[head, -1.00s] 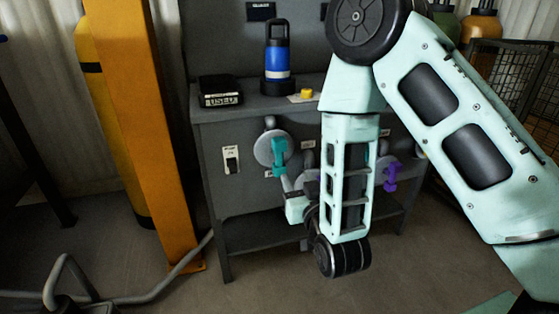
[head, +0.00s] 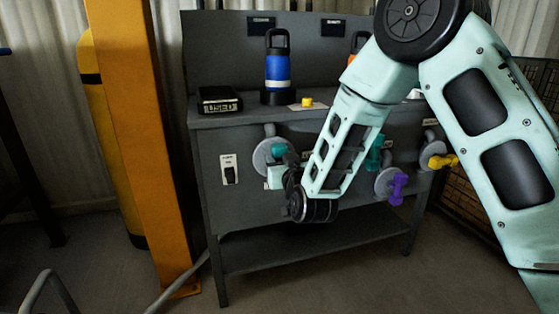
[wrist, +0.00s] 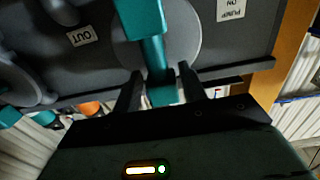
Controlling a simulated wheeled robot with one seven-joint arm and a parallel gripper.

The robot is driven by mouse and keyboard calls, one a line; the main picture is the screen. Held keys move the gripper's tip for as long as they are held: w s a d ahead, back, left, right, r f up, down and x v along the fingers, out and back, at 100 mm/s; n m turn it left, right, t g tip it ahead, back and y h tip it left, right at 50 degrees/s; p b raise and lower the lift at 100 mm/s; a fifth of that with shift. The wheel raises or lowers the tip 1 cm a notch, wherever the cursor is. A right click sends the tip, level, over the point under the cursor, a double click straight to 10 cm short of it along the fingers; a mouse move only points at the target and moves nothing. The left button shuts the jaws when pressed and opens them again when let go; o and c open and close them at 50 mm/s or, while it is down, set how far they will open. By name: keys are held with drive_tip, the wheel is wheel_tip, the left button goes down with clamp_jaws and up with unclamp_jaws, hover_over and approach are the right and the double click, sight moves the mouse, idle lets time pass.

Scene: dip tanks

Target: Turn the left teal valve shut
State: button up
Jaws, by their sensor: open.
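The left teal valve (head: 279,150) sits on a round grey plate on the front of the dark bench, at the bench's left. The handle's near end lies between the two dark fingers of my gripper (wrist: 160,74). The fingers are open, one on each side, with a gap visible beside the handle. I cannot tell whether either finger touches it.
A second teal valve (head: 374,157), a purple valve (head: 398,188) and a yellow valve (head: 442,161) are further right. A switch plate (head: 229,170) is left of the left valve. A blue bottle (head: 278,72) and black box (head: 219,101) stand on the bench. An orange post (head: 160,140) stands left.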

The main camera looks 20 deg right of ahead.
drive_tip(key=shift+w, duration=0.75)
drive_tip(key=c, duration=0.7)
